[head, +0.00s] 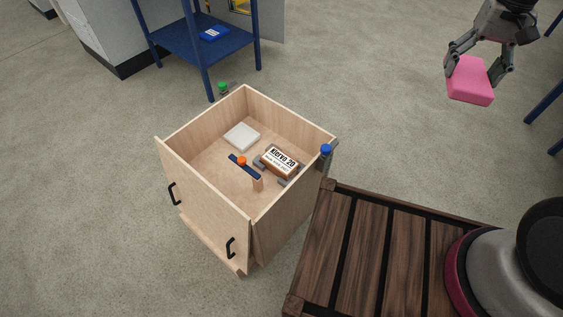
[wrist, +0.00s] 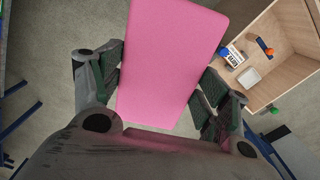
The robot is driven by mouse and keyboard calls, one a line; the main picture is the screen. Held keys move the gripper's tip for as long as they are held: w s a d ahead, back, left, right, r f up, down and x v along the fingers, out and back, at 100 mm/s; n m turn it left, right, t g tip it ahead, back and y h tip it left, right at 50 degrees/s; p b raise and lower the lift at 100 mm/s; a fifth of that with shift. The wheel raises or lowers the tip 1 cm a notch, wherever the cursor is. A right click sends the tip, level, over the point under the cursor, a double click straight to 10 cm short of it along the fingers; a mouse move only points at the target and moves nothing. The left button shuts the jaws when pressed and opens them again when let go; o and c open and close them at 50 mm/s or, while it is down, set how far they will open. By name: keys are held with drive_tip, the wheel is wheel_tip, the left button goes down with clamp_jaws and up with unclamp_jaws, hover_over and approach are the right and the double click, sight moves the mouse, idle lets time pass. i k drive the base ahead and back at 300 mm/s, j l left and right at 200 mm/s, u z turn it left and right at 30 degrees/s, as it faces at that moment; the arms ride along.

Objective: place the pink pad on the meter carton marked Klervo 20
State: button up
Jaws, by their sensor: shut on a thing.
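My gripper (head: 481,72) is shut on the pink pad (head: 470,82) and holds it up in the air at the upper right of the head view. In the wrist view the pad (wrist: 172,55) fills the middle, between the two fingers (wrist: 165,90). The meter carton marked Klervo 20 (head: 279,161) lies inside an open wooden box, in its right part, label facing up. The carton also shows small in the wrist view (wrist: 232,57), at upper right. The gripper and pad are well to the right of the carton, apart from it.
The wooden box (head: 205,204) has upright walls. It also holds a pale square block (head: 242,136) and a dark blue bar with an orange knob (head: 242,161). A slatted dark wooden platform (head: 365,245) stands beside it at right. A blue shelf (head: 205,40) stands behind.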

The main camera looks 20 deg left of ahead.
sight(279, 160)
drive_tip(key=i+u, duration=0.1)
drive_tip(key=u, duration=0.3)
drive_tip(key=i+l+u, duration=0.1)
drive_tip(key=u, duration=0.35)
drive_tip(key=l+u, duration=0.1)
drive_tip(key=u, duration=0.3)
drive_tip(key=i+l+u, duration=0.1)
drive_tip(key=u, duration=0.3)
drive_tip(key=i+l, duration=0.15)
drive_tip(key=l, duration=0.2)
drive_tip(key=i+l, duration=0.1)
drive_tip(key=l, duration=0.25)
